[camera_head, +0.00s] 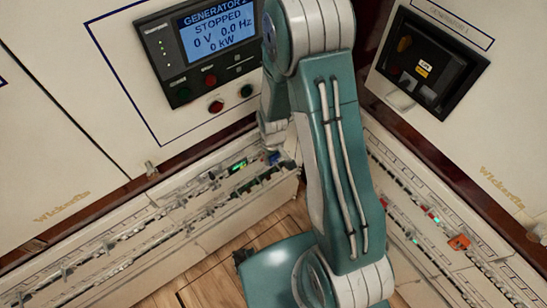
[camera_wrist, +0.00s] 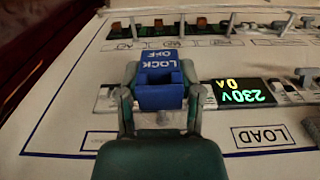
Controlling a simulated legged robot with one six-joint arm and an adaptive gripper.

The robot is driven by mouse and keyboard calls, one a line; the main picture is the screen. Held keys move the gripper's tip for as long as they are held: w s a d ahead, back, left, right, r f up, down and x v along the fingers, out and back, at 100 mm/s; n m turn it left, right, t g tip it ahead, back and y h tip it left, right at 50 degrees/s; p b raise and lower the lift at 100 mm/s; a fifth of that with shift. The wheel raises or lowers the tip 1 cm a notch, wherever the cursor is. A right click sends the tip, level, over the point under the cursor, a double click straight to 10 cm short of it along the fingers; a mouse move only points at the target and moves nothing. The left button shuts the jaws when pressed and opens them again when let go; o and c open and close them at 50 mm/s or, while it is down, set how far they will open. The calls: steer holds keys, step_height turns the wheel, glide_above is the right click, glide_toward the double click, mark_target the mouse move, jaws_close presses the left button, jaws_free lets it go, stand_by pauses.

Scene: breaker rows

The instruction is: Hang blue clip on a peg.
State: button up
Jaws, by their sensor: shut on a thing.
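The blue clip (camera_wrist: 160,94), marked LOCK OFF, is between the two fingers of my gripper (camera_wrist: 161,78) in the wrist view. My gripper is shut on it, one finger on each side. The clip is over the panel strip, beside the lit 230V 0A display (camera_wrist: 240,92); I cannot tell whether it touches the panel or sits on a switch. In the head view a small blue patch (camera_head: 272,157) shows near the arm's end, where my gripper is mostly hidden. Upright metal posts (camera_wrist: 133,28) stand in the far row; I cannot tell which are pegs.
Orange blocks (camera_wrist: 201,24) line the far row in the wrist view. A LOAD label (camera_wrist: 263,135) is at right. In the head view, the generator panel (camera_head: 205,50) reads STOPPED, above the left breaker row (camera_head: 120,235). Another breaker row (camera_head: 435,220) is at right.

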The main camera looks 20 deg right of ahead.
steer(key=shift+w+a, duration=0.15)
steer(key=shift+w, duration=0.3)
steer(key=o, duration=1.2)
steer(key=shift+r, duration=0.1)
step_height(320, 180, up, 7)
steer(key=shift+r, duration=0.1)
